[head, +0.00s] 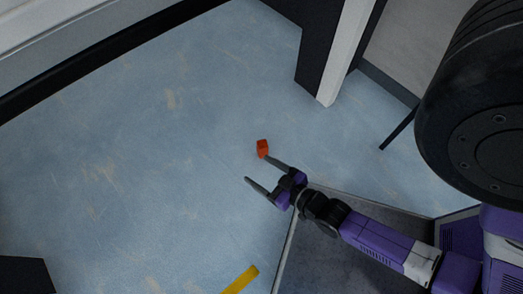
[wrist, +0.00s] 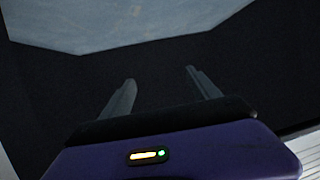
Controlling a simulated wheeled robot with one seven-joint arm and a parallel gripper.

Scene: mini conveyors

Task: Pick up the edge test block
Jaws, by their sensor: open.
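A small orange-red block (head: 262,148), which I take to be the edge test block, shows in the head view near the middle of the blue floor. My gripper (head: 257,170) is open, with its two fingers spread and nothing between them. The upper finger's tip appears close to the block's lower edge. I cannot tell whether it touches or is at a different height. In the wrist view my gripper (wrist: 159,82) also shows open and empty, against a dark surface. The block does not show in that view.
A white post with a dark panel (head: 342,55) stands at the upper right. A dark skirting (head: 90,58) runs along the wall at upper left. A yellow strip (head: 240,280) lies on the floor at the bottom. The blue floor (head: 130,180) left of the gripper is clear.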

